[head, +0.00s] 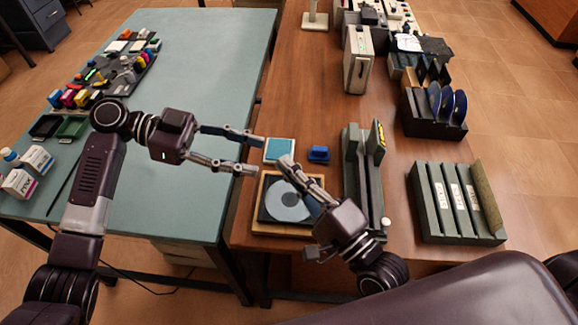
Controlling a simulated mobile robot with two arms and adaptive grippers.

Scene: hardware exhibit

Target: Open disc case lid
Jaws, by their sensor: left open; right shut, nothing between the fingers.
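A dark square disc case (268,214) lies in a shallow wooden tray (246,226) near the front left of the brown table. A pale grey-blue disc (286,208) shows in it. I cannot tell whether a clear lid covers the disc. My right gripper (285,165) is shut and empty; its fingers cross above the upper right part of the case and hide that part. My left gripper (258,156) is open and empty, its fingers pointing right, up and left of the case and apart from it.
A teal square (279,150) and a blue block (318,153) lie just behind the case. A long grey-green device (362,185) stands to the right, then a rack of binders (455,203). The green table (185,205) at left has much free room.

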